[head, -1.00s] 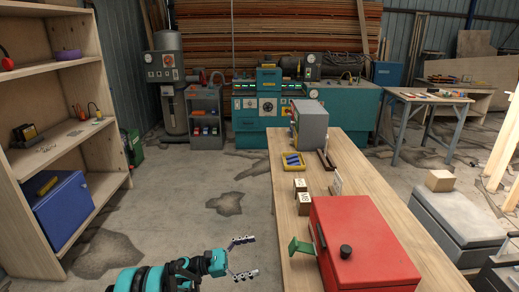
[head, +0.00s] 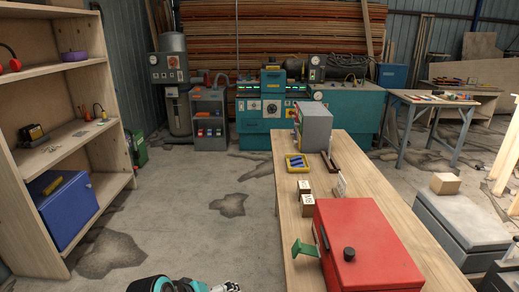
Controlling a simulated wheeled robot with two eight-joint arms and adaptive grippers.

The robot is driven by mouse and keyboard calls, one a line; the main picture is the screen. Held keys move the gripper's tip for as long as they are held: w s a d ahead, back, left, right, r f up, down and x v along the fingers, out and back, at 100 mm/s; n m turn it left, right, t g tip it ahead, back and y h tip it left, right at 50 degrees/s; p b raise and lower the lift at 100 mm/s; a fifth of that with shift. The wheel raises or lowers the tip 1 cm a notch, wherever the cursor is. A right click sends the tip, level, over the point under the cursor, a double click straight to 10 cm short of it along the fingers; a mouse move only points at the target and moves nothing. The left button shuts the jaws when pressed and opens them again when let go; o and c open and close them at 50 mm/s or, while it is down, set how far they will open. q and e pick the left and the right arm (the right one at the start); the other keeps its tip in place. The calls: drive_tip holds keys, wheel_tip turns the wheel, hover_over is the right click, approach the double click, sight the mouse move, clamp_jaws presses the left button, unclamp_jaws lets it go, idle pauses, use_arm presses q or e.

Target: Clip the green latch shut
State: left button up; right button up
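The red box (head: 372,240) with a black knob (head: 349,254) on top sits at the near end of the wooden table. The green latch (head: 304,248) juts out from the box's left side, swung away from it, over the table's left edge. My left gripper (head: 232,287) is at the bottom edge of the head view, left of and below the latch and apart from it. Most of it is cut off by the frame, so its opening cannot be judged. My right gripper is not in view.
The wooden table (head: 385,200) also carries small wooden blocks (head: 305,200), a yellow tray (head: 297,163) and a grey box (head: 314,127). A shelf (head: 100,190) stands at the left. The floor between shelf and table is clear. A grey bench (head: 460,215) is at the right.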

use_arm(q)
drive_tip(key=s+a+f+m+t+y, duration=0.1)
drive_tip(key=s+a+f+m+y, duration=0.1)
drive_tip(key=s+a, duration=0.5)
drive_tip(key=m+y, duration=0.1)
drive_tip(key=m, duration=0.1)
drive_tip(key=shift+s+m+y, duration=0.15)
drive_tip(key=shift+m+y, duration=0.25)
